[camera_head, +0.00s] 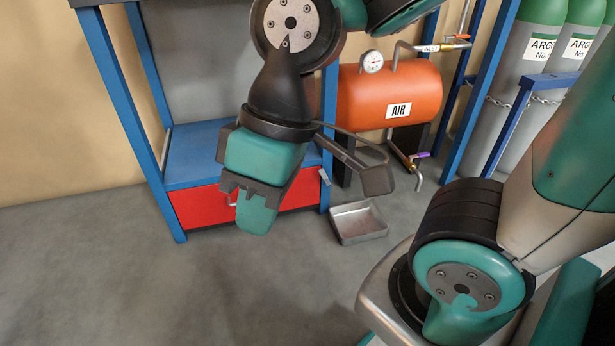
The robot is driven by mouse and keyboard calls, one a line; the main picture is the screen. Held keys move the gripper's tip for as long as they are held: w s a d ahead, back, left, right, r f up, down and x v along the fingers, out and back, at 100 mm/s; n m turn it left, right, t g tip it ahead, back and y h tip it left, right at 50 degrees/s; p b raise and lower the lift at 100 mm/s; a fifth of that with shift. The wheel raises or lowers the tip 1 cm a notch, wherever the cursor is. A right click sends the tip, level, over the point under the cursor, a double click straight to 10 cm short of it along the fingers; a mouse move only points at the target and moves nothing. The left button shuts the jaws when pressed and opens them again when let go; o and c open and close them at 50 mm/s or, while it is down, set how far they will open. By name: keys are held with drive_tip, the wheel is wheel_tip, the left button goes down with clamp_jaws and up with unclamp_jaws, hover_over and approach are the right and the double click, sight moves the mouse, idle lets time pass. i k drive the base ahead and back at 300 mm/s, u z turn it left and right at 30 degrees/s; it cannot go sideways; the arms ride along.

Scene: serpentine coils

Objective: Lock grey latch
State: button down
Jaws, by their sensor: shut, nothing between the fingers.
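A small grey latch-like piece (324,177) shows at the right end of the red drawer front (301,191), by the blue bench post. It is small, and I cannot tell its exact position or whether it is locked. My gripper (256,214) is teal and black, points down, and is shut and empty. It hangs in front of the red drawer in the picture, to the left of the latch, and appears apart from it. My gripper hides the middle of the drawer front.
A blue bench frame (107,75) holds the drawer. A metal tray (357,238) lies on the floor below an orange air tank (400,82) with a gauge (372,62) and pipes. Grey-green argon cylinders (527,60) stand at right. The left floor is clear.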

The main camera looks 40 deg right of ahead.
sight(322, 171)
drive_tip(key=z, duration=0.2)
drive_tip(key=i, duration=1.05)
drive_tip(key=z, duration=0.2)
